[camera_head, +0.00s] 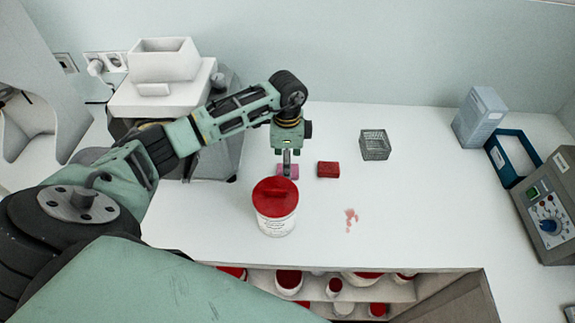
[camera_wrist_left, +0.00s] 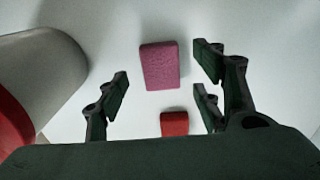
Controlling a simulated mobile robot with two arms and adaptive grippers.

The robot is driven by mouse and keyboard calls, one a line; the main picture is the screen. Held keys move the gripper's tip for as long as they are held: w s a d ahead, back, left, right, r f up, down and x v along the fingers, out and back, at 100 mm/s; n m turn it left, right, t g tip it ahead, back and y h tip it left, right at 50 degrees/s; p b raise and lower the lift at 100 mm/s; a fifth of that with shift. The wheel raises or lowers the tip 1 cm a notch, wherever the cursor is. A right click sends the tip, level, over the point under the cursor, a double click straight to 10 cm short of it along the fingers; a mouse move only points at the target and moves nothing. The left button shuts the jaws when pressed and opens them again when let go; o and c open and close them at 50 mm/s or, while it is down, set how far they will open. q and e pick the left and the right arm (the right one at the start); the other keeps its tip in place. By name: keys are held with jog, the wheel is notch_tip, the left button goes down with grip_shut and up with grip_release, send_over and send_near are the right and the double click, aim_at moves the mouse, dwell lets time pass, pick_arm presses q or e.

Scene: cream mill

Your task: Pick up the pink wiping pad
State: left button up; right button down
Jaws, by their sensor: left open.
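The pink wiping pad (camera_wrist_left: 160,66) lies flat on the white worktop and shows whole in the left wrist view. In the head view the pad (camera_head: 281,170) is partly hidden behind my left gripper (camera_head: 287,163). My left gripper (camera_wrist_left: 165,88) is open and empty, pointing down over the pad, with its fingers to either side of it in the wrist view. Whether the fingertips are at pad height I cannot tell. My right gripper is not in view.
A red block (camera_head: 328,170) lies just right of the pad. A white tub with a red lid (camera_head: 275,207) stands close in front. A grey wire basket (camera_head: 375,145) stands behind to the right. Pink smears (camera_head: 351,219) mark the worktop (camera_head: 420,210), otherwise clear there.

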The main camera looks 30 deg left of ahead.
pick_arm(q)
notch_tip(320, 180, down, 3)
jog(key=shift+r+b, duration=0.1)
jog(key=shift+b, duration=0.7)
jog(key=shift+w+d+f, duration=0.1)
jog(key=shift+f, duration=0.15)
jog(key=shift+r, duration=0.1)
jog(key=c, duration=0.9)
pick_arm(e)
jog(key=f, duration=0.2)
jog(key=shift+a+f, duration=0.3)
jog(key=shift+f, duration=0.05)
